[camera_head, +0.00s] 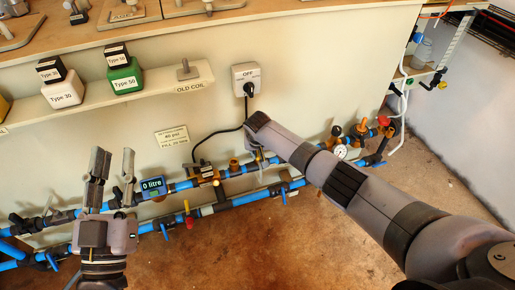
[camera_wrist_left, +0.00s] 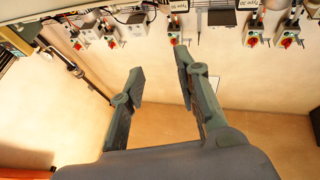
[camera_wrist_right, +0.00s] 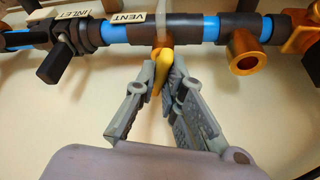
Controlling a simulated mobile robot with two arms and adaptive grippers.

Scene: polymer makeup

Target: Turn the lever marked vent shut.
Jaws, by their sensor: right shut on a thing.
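The yellow vent lever (camera_wrist_right: 164,58) is on the blue and black pipe in the right wrist view, below a label reading VENT (camera_wrist_right: 127,19). It points down across the pipe's line. My right gripper (camera_wrist_right: 165,75) is shut on this lever, its fingertips at either side of the handle. My left gripper (camera_head: 113,160) is open and empty, fingers up, in front of the pipes at left. Its two fingers also stand apart in the left wrist view (camera_wrist_left: 160,62).
A black lever (camera_wrist_right: 60,58) by the INLET label is close left of the vent lever. A brass port (camera_wrist_right: 245,52) is to its right. A digital meter (camera_head: 152,186), red lever (camera_head: 188,214) and pressure gauge (camera_head: 340,151) line the pipes. The floor in front is clear.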

